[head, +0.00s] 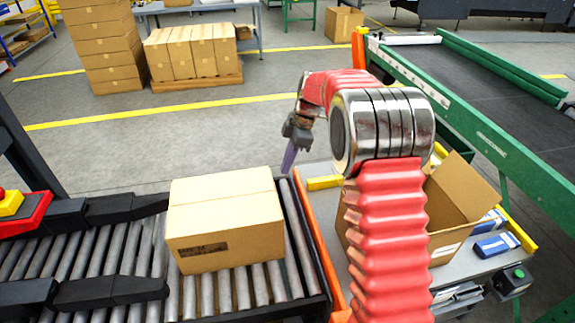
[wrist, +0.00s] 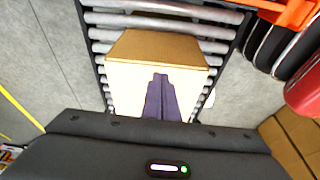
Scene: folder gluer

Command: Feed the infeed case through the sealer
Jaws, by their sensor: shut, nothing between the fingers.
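The closed cardboard case (head: 225,215) sits upright on the roller conveyor (head: 215,295), with a dark printed label on its near side. It shows below my fingers in the wrist view (wrist: 155,48). The sealer's black side guides (head: 110,290) flank the rollers to the left of the case. My gripper (head: 288,168) is just beyond the case's far right corner in the head view, pointing down, apart from it as far as I can tell. Its purple fingers (wrist: 162,82) are together and empty in the wrist view, overlapping the case in the picture.
A red and yellow stop button (head: 12,205) is at the left by a dark post. An orange rail (head: 318,240) edges the conveyor's right side. A bench beyond it holds an open carton (head: 465,190) and blue-white packs (head: 495,245). Stacked boxes (head: 105,45) stand on the floor behind.

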